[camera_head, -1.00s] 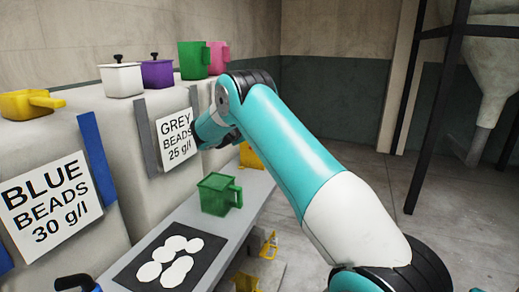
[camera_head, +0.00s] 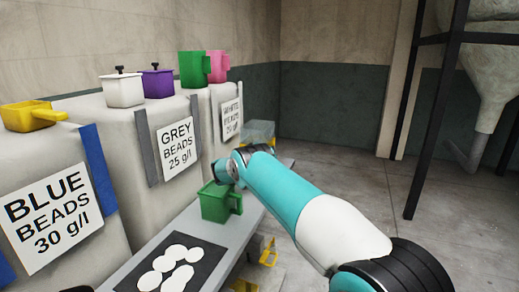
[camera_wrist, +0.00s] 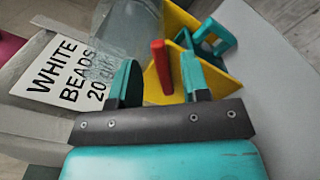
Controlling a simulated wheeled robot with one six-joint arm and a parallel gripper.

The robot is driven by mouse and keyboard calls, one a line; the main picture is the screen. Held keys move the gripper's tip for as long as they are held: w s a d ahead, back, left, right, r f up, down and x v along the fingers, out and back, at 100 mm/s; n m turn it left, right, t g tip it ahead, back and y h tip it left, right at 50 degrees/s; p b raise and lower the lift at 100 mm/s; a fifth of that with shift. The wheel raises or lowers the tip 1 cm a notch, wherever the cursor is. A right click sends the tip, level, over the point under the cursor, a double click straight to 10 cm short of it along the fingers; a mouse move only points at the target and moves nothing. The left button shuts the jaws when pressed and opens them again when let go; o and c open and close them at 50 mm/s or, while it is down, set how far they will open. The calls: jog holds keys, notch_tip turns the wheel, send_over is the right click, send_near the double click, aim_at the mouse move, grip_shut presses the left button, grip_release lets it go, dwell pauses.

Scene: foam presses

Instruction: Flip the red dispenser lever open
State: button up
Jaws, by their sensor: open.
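The red lever (camera_wrist: 161,66) stands up in the wrist view, in front of a yellow dispenser part (camera_wrist: 180,25). My gripper (camera_wrist: 158,62) is open, and the lever shows between its two teal fingers. I cannot tell how far beyond the fingertips the lever is, and no contact is clear. In the head view the lever is hidden. There my arm reaches over the bench near the white beads bag, and its wrist (camera_head: 240,160) hides the fingers.
A white beads label (camera_wrist: 65,72) is left of the fingers. A clear box (camera_wrist: 128,28) and a teal handled container (camera_wrist: 212,40) are beyond. A green jug (camera_head: 215,203) stands on the bench beside my wrist. Open floor (camera_head: 350,165) lies to the right.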

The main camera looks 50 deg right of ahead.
jog(key=shift+x, duration=1.05)
